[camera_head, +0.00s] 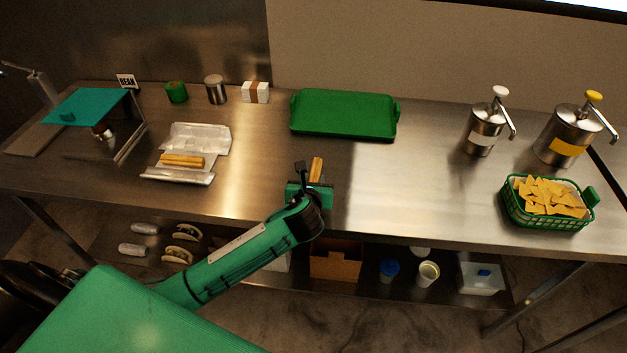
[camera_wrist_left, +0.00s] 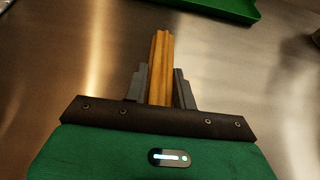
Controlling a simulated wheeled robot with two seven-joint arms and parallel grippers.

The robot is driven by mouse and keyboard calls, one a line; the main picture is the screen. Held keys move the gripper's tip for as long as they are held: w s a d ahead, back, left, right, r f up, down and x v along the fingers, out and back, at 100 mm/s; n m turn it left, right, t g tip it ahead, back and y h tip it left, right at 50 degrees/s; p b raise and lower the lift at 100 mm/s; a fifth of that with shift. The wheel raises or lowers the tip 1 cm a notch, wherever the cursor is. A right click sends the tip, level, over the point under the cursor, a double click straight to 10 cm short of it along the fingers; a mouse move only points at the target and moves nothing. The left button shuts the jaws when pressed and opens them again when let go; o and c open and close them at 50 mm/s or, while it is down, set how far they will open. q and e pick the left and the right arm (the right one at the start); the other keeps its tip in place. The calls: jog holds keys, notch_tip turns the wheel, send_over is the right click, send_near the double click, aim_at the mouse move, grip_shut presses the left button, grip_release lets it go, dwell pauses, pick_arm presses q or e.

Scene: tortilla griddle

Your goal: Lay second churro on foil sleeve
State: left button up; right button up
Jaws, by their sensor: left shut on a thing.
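My left gripper (camera_head: 312,184) is over the front middle of the steel counter. It is shut on a golden ridged churro (camera_head: 316,169), which points away from me. In the left wrist view the churro (camera_wrist_left: 160,62) stands out between the two dark fingers of the gripper (camera_wrist_left: 158,88), its near end hidden between them. The foil sleeve (camera_head: 207,137) lies open on the counter to the left of the gripper. Another churro (camera_head: 183,160) lies across the front part of the foil. My right gripper is not in view.
A green tray (camera_head: 344,113) lies behind the gripper. A green basket of chips (camera_head: 548,200) and two pump dispensers (camera_head: 485,124) stand at the right. A teal-topped stand (camera_head: 88,106) is at the left. The counter between foil and gripper is clear.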

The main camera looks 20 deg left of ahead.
pick_arm(q)
jog(key=shift+f, duration=0.1)
jog(key=o, duration=1)
jog(key=shift+o, duration=0.2)
